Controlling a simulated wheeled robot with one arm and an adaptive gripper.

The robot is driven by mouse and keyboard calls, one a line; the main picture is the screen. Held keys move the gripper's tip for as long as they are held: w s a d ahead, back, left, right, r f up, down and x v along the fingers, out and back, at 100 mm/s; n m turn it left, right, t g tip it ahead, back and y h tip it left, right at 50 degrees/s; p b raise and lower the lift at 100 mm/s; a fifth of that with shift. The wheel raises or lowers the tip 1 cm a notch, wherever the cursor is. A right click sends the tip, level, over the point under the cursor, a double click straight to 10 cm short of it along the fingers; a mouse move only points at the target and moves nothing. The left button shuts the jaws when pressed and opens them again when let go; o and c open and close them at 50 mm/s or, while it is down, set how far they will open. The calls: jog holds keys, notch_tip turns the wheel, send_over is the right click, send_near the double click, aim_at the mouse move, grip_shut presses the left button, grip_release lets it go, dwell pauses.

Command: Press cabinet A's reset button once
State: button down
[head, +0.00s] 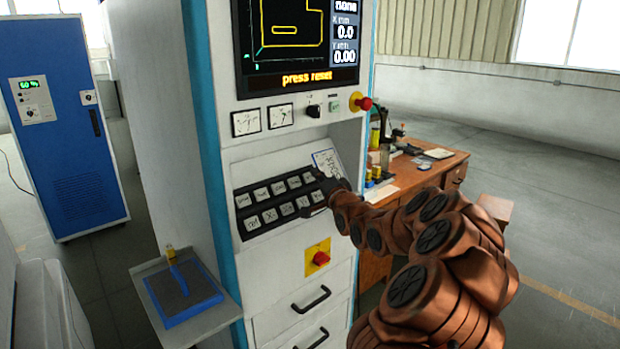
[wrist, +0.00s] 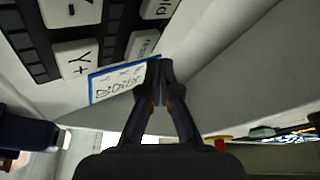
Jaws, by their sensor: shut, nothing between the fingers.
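The machine cabinet (head: 284,270) stands in the middle of the head view; no letter A shows on it. Its screen (head: 296,40) reads "press reset". Below is a sloped black keypad (head: 250,222) with two rows of white keys. My gripper (head: 322,178) is shut and empty at the keypad's right end, hiding part of it. In the wrist view the shut fingertips (wrist: 160,68) lie over a blue-edged card (wrist: 115,84), close to a white key (wrist: 143,44) with partly cut-off lettering, perhaps "reset". I cannot tell whether the fingertips touch anything.
Red mushroom buttons stick out at the upper right (head: 361,102) and on a yellow plate (head: 319,257) below the keypad. A side shelf (head: 214,312) holds a blue tray (head: 205,292). A blue cabinet (head: 72,150) stands left, a wooden desk (head: 428,172) behind right.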

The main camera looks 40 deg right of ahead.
jog(key=shift+f, duration=0.1)
dwell(0.6)
jog(key=shift+w+f, duration=0.2)
jog(key=shift+w, duration=0.15)
jog(key=shift+w+f, duration=0.2)
jog(key=shift+w, duration=0.1)
dwell(0.8)
jog(key=shift+s, duration=0.1)
jog(key=shift+s+r, duration=0.5)
jog(key=shift+s, duration=0.05)
jog(key=shift+s, duration=0.1)
dwell(0.4)
jog(key=s+r, duration=0.1)
jog(key=s, duration=0.1)
jog(key=s+r, duration=0.2)
dwell(0.4)
dwell(0.6)
